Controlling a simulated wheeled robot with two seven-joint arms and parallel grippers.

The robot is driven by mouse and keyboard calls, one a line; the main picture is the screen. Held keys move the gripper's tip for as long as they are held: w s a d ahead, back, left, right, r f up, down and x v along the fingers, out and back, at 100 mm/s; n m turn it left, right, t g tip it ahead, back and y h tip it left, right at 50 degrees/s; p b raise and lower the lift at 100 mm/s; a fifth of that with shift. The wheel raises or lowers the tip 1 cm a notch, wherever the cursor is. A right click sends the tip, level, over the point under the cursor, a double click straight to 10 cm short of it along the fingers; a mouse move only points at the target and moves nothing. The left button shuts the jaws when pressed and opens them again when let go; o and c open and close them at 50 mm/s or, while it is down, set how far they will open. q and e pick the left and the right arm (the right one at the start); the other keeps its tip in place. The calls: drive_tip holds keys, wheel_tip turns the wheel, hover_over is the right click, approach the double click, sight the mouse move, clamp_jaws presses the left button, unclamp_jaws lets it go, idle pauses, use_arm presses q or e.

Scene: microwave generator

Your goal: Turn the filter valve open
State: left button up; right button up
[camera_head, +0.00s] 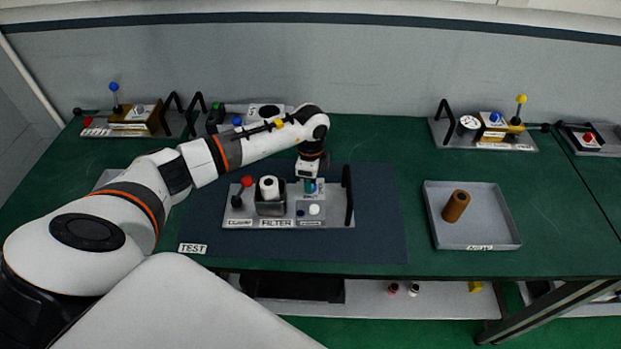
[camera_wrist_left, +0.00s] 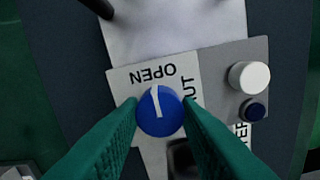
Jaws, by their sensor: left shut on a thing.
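The filter valve is a round blue knob (camera_wrist_left: 160,111) with a white pointer line. It sits on a plate with the words OPEN and SHUT. In the left wrist view the pointer line points up at the OPEN word. My left gripper (camera_wrist_left: 158,108) has its green fingers on both sides of the knob, shut on it. In the head view the left gripper (camera_head: 310,186) reaches down at the right part of the FILTER panel (camera_head: 290,217) and largely hides the knob.
The panel stands on a dark mat (camera_head: 375,225) marked TEST and carries a red-topped lever (camera_head: 246,182), a white-topped filter holder (camera_head: 269,187) and a black handle (camera_head: 348,195). A grey tray (camera_head: 488,238) with a brown cylinder (camera_head: 456,206) stands at right. Other panels line the back.

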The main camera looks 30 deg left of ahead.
idle(0.4)
use_arm(q)
drive_tip(key=o, duration=1)
drive_tip(key=shift+r+b, duration=2.05)
drive_tip(key=shift+r, duration=4)
